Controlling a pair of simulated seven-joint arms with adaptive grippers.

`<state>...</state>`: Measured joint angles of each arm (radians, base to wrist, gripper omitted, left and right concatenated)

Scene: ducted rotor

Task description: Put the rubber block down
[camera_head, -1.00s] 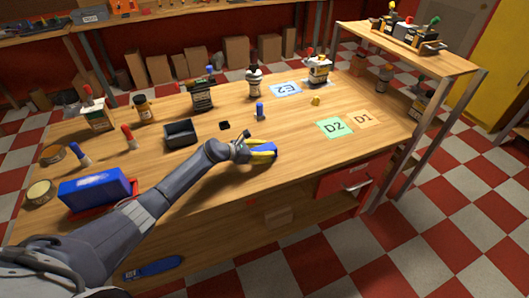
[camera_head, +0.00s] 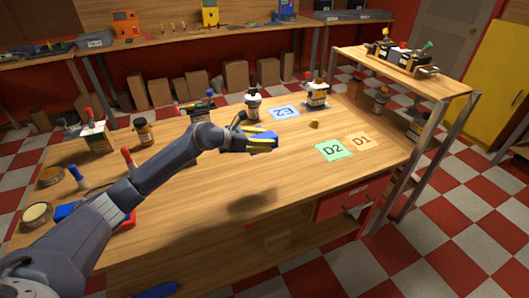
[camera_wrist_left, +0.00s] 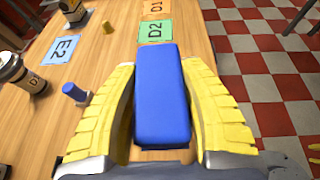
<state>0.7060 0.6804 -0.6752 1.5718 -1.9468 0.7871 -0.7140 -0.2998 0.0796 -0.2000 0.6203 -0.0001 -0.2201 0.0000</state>
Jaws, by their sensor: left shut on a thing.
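The rubber block appears as a plain blue block in the left wrist view (camera_wrist_left: 162,95) and in the head view (camera_head: 264,139). My left gripper (camera_head: 262,139) has yellow ridged fingers, one on each side of the block, and is shut on it. It holds the block above the wooden table (camera_head: 310,185); a dark shadow lies on the wood below. The D2 card (camera_head: 334,150), the D1 card (camera_head: 361,141) and the blue E2 card (camera_head: 285,112) lie flat on the table, clear of the gripper.
A blue peg (camera_wrist_left: 75,92) and a small yellow piece (camera_head: 313,124) stand on the table. Bottles, such as one near the back edge (camera_head: 253,105), line the far side. A raised shelf (camera_head: 400,70) stands at the right. The table's front middle is bare.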

